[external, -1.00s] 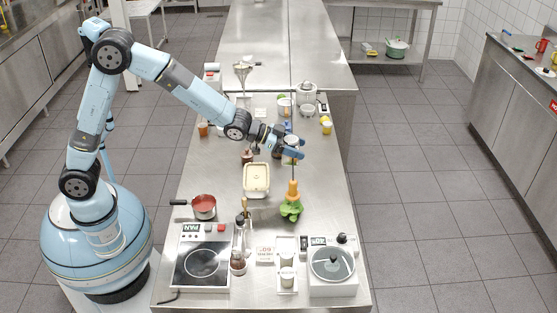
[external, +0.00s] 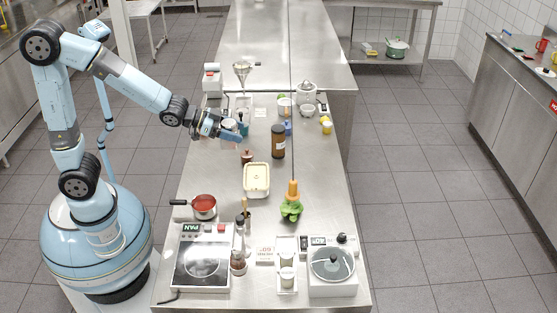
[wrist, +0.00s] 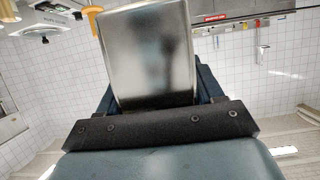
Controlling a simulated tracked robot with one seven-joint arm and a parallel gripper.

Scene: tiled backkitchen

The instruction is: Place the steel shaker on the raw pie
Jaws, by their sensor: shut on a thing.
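My gripper (external: 232,136) is over the left side of the steel counter, shut on the steel shaker. The shaker (wrist: 148,55) fills the upper middle of the wrist view as a smooth, shiny metal body between the fingers. In the external view it is small and partly hidden by my gripper. A pale, rectangular filled dish (external: 257,178), which looks like the raw pie, lies on the counter nearer the camera and right of my gripper. My gripper is apart from it.
A brown jar (external: 278,141) stands behind and right of the dish, and a small brown pot (external: 247,156) just behind it. A red saucepan (external: 204,206) is front left. A carrot and greens (external: 291,205) are front right. A hob (external: 202,262) and scale (external: 333,268) occupy the front.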

